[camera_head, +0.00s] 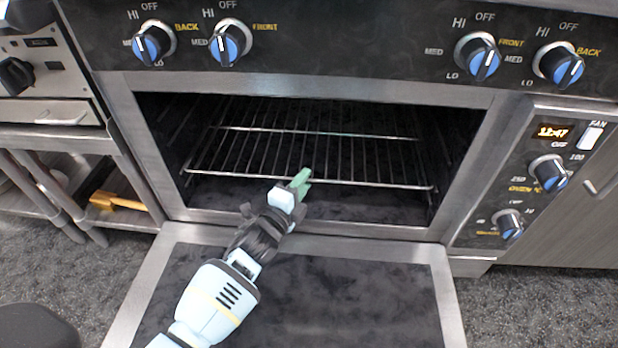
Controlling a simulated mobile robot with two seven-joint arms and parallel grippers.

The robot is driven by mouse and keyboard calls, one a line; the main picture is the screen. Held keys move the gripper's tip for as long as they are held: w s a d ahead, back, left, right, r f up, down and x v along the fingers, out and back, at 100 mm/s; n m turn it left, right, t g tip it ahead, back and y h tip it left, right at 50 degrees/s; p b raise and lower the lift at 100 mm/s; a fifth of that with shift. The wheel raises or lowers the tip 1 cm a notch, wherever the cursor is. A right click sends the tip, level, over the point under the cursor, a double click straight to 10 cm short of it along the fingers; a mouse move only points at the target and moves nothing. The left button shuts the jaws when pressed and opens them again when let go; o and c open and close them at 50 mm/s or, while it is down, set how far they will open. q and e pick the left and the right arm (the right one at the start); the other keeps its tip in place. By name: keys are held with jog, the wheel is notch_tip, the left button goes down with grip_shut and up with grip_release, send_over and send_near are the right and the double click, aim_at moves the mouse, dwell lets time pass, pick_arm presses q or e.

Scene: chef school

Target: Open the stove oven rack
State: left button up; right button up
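The oven (315,84) stands open, its door (350,300) folded down flat in front of the cavity. The wire rack (365,150) sits level inside the dark cavity, its front bar near the opening. My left arm reaches over the lowered door, and my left gripper (302,182) with green fingers is at the middle of the rack's front bar. The fingers overlap the bar in the picture; whether they close around it cannot be told. My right gripper is not in view.
Blue stove knobs (226,46) line the panel above the opening. Oven controls (548,172) are at the right. A metal stand (60,138) with a wooden-coloured item (117,201) on its lower shelf is at the left. Grey floor (545,305) is clear at the right.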

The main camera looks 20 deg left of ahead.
pick_arm(q)
jog(key=shift+w+d+b, duration=0.15)
jog(key=shift+w+b, duration=0.3)
jog(key=shift+w, duration=1.1)
grip_shut()
